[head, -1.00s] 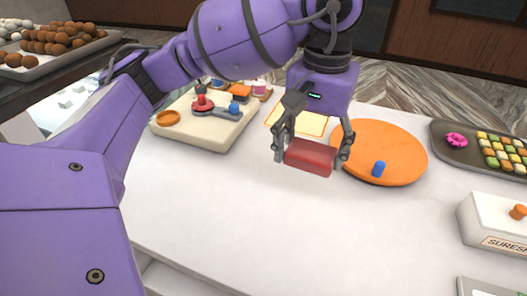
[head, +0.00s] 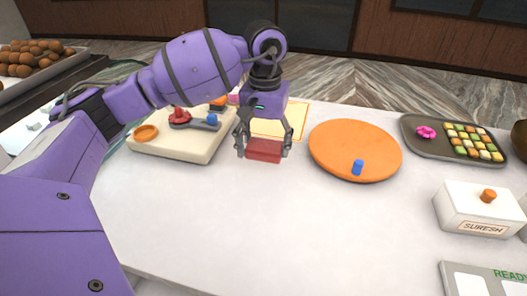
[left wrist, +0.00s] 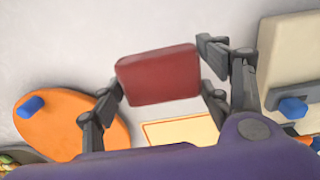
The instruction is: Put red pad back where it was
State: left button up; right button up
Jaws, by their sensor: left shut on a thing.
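The red pad (head: 264,151) is a small dark red block with rounded corners. My left gripper (head: 264,146) is shut on it, with one finger at each end. In the left wrist view the red pad (left wrist: 158,74) sits between the two fingers. A pale yellow mat with an orange border (head: 283,122) lies behind the gripper, partly hidden by it. The mat also shows in the left wrist view (left wrist: 180,131). I cannot tell how high the pad is above the counter. My right gripper is not in view.
A cream board (head: 170,148) with a red knob, blue piece and orange ring stands left. An orange disc (head: 345,145) with a blue peg (head: 357,167) is right. Further right are a sweets tray (head: 415,144) and a white box (head: 465,213).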

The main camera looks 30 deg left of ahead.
aim_at(263, 166)
pick_arm(q)
jog(key=shift+w+a+f, duration=0.45)
jog(key=shift+w+f, duration=0.05)
jog(key=shift+f, duration=0.3)
jog(key=shift+w+a+f, duration=0.15)
jog(key=shift+f, duration=1.55)
jog(key=shift+f, duration=0.1)
jog(key=shift+f, duration=0.2)
jog(key=o, duration=1.1)
jog(key=shift+r, duration=0.1)
notch_tip(263, 166, up, 12)
jog(key=shift+r+b, duration=0.2)
jog(key=shift+b, duration=0.1)
